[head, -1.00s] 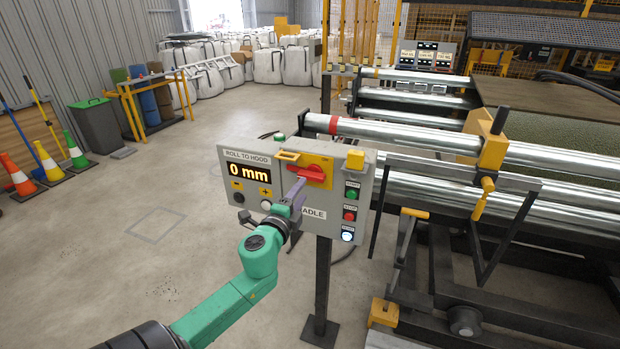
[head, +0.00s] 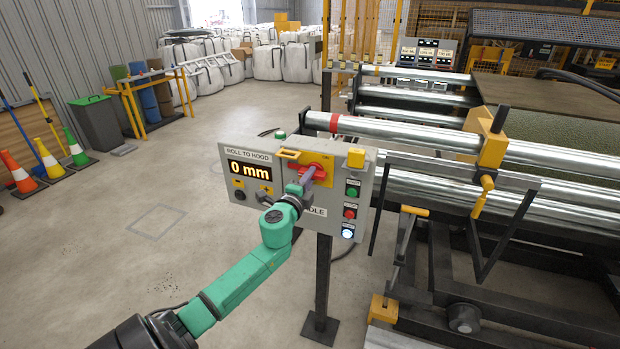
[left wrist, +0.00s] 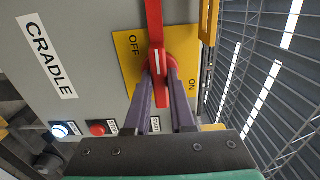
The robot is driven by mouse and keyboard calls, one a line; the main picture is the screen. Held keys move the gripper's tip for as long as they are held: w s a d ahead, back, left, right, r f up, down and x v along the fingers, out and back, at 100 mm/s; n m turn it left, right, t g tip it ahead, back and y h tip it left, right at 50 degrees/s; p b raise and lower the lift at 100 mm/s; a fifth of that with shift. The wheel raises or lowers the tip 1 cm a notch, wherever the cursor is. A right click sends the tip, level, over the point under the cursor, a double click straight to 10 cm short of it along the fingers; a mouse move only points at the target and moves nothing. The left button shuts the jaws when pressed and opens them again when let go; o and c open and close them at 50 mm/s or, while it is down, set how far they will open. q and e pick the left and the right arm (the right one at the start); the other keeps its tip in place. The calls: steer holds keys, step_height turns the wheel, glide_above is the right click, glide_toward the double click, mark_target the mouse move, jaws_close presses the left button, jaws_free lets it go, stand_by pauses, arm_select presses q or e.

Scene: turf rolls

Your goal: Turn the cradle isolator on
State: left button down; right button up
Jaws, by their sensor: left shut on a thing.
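The cradle isolator is a red rotary handle on a yellow plate (head: 325,181), on the front of the grey control box (head: 226,160). In the left wrist view the red handle (left wrist: 155,25) stands upright in the picture, between the OFF and ON labels on the yellow plate (left wrist: 127,42). My left gripper (head: 309,174) is at the handle. In the left wrist view its purple fingers (left wrist: 162,76) are shut on the handle, one on each side. In the head view the fingers hide part of the handle. My right gripper is in neither view.
The box carries a "0 mm" display (head: 249,172), a green button (head: 352,191), a red button (head: 350,213) and a lit white-blue button (head: 347,233). Steel rollers (head: 420,137) and a dark frame stand close at right. The floor at left is open.

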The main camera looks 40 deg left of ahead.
arm_select(q)
steer(key=shift+m, duration=0.3)
steer(key=shift+m+p, duration=1.6)
steer(key=shift+m, duration=7)
steer(key=c, duration=0.8)
jaws_free()
steer(key=shift+o, duration=0.2)
steer(key=shift+s, duration=0.1)
